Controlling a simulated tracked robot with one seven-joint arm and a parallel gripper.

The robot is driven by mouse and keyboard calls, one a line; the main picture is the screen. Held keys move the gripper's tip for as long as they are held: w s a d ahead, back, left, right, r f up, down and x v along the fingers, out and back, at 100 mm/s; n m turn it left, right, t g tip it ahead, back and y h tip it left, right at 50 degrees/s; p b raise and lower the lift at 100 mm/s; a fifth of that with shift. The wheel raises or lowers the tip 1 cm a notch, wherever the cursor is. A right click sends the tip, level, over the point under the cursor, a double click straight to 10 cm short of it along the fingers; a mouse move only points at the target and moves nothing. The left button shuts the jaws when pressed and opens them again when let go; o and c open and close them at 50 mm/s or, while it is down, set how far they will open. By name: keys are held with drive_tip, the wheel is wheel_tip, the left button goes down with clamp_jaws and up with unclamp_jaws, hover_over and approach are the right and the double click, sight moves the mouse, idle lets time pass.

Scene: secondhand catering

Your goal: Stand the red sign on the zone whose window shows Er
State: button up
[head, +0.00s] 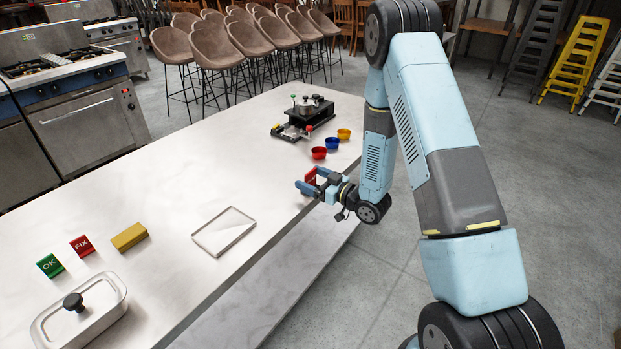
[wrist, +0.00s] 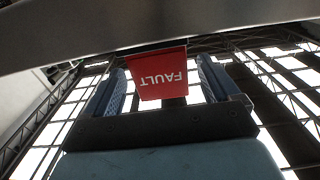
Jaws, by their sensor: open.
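A red sign reading FAULT (wrist: 160,79) stands between the fingers of my gripper (wrist: 163,84); its lettering is upside down in the wrist view. The fingers are open, with a slim gap on the sign's right side. In the head view my gripper (head: 316,186) is at the table's right edge, with the red sign (head: 312,177) between its fingers. Another red sign, reading FIX (head: 82,246), stands at the left between a green OK sign (head: 50,266) and a yellow block (head: 129,236). I cannot make out any window showing Er.
A black device with a metal top (head: 303,119) stands at the table's far end. A shallow clear tray (head: 224,231) and a lidded dish (head: 80,312) sit nearer. The middle of the table (head: 185,180) is clear.

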drive_tip(key=v, duration=0.9)
drive_tip(key=shift+s+d, duration=0.25)
drive_tip(key=shift+d, duration=0.1)
